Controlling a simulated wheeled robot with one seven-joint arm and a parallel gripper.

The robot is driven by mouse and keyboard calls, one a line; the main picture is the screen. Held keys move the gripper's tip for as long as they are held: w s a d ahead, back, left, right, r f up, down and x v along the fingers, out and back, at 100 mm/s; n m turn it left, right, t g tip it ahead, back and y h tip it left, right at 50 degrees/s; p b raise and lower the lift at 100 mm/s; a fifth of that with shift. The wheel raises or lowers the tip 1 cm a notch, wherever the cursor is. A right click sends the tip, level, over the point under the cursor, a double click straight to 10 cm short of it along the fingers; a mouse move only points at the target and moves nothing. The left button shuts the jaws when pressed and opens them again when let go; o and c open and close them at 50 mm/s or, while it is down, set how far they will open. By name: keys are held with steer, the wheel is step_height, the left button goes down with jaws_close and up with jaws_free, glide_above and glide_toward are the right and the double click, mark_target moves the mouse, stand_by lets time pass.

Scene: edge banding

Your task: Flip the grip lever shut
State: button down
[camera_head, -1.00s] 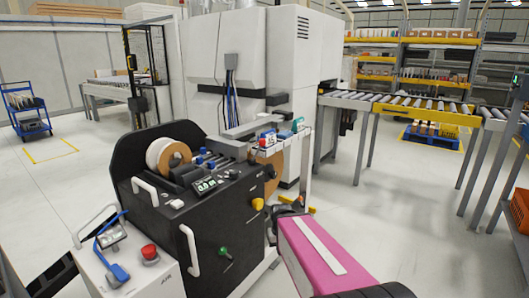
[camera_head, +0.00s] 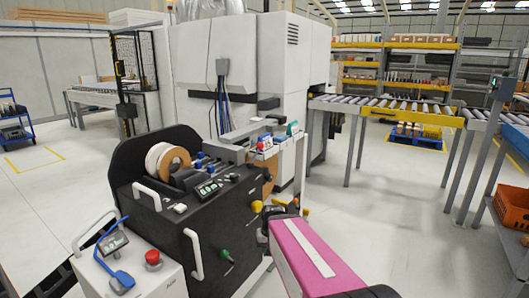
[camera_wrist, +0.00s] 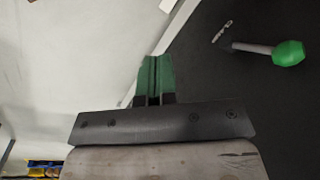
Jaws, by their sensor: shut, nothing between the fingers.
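The grip lever is a short grey rod with a green knob (camera_head: 225,253), low on the front panel of the black machine (camera_head: 165,235). In the wrist view the lever's green knob (camera_wrist: 287,53) is at the upper right, with its rod pointing left below a small white label. My gripper (camera_wrist: 154,62) shows there with its green fingers shut and empty, left of the lever and apart from it. In the head view my gripper (camera_head: 274,208) is at the machine's right side, near the yellow knob; its fingertips are hard to make out.
A yellow knob (camera_head: 256,206) and a white handle (camera_head: 194,253) stick out from the machine near the lever. A white control box with a red button (camera_head: 153,257) stands at the left. A roller conveyor (camera_head: 400,108) is at the back right. The floor right of my arm is clear.

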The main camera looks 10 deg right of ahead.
steer(key=w+d+r+m+t+y, duration=0.4)
steer(key=w+r+y, duration=0.5)
steer(key=w+r, duration=0.4)
steer(key=w+d+r+t+y, duration=0.2)
steer(key=d+r+t+y, duration=0.1)
steer(key=d+r, duration=0.4)
steer(key=w+d+r+m+t+y, duration=0.1)
steer(key=w+d+r+t+y, duration=0.1)
steer(key=d+r, duration=0.5)
step_height(320, 180, up, 4)
steer(key=shift+w+r+m+t+y, duration=0.1)
steer(key=shift+w+m+t+y, duration=0.2)
steer(key=shift+t+y, duration=0.55)
steer(key=x, duration=1.4)
steer(key=shift+d, duration=0.1)
steer(key=shift+w+h, duration=0.1)
steer(key=shift+h, duration=0.15)
